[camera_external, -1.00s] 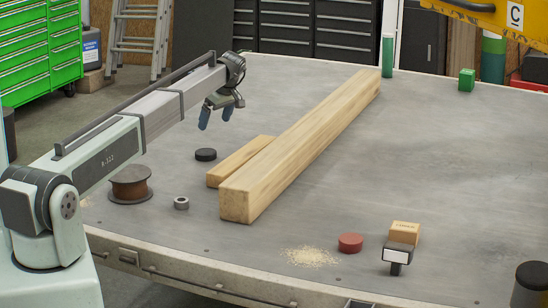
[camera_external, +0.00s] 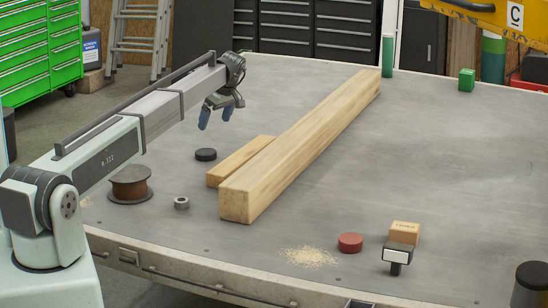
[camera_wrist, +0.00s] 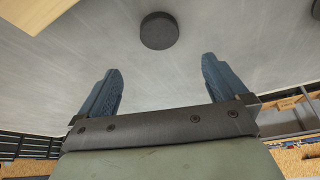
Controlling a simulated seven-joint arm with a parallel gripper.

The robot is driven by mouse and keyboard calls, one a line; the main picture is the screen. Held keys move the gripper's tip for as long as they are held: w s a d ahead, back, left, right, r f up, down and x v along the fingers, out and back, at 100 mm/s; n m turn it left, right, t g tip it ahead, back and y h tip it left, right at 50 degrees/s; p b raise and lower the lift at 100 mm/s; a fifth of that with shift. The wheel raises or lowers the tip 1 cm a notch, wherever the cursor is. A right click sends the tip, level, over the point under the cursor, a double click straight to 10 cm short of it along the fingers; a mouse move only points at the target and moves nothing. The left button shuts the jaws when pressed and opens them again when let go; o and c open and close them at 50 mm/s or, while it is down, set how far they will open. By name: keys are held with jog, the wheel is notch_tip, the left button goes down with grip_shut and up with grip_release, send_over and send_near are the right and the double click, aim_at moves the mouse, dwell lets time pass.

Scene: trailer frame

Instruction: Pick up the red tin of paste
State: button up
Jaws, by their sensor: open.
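The red tin (camera_external: 350,243) is a small, low round tin on the grey table near its front edge, right of the long wooden beam. It does not show in the wrist view. My gripper (camera_external: 216,117) is open and empty, held above the table on the far left side of the beam, well away from the red tin. In the wrist view its two blue fingers (camera_wrist: 160,92) stand wide apart. A black round tin (camera_wrist: 159,30) lies beyond them; in the external view this black tin (camera_external: 205,155) is below my gripper.
The long thick beam (camera_external: 300,142) and a shorter plank (camera_external: 240,160) lie between my gripper and the red tin. Sawdust (camera_external: 308,257) lies left of the tin; a wooden block (camera_external: 405,232) and a black-handled item (camera_external: 397,256) stand right.

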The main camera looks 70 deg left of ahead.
jog(key=shift+c, duration=0.6)
jog(key=w+d+m, duration=0.1)
jog(key=w+d, duration=0.4)
jog(key=w+d+m, duration=0.1)
jog(key=w+d, duration=0.4)
jog(key=d, duration=0.1)
jog(key=w+d+r+t, duration=0.1)
jog(key=w+d, duration=0.5)
jog(key=shift+w+d+m, duration=0.1)
jog(key=shift+d+m, duration=0.15)
jog(key=shift+m, duration=0.15)
jog(key=w+d+r+m+t, duration=0.1)
jog(key=w+d+m, duration=0.15)
jog(key=d, duration=1.65)
jog(key=w+d+r+m+t, duration=0.15)
jog(key=w+d, duration=0.25)
jog(key=d, duration=1.6)
jog(key=g+h, duration=0.1)
jog(key=h, duration=0.3)
send_over(350, 238)
jog(key=f, duration=0.1)
jog(key=shift+n, duration=0.5)
jog(key=shift+f, duration=7)
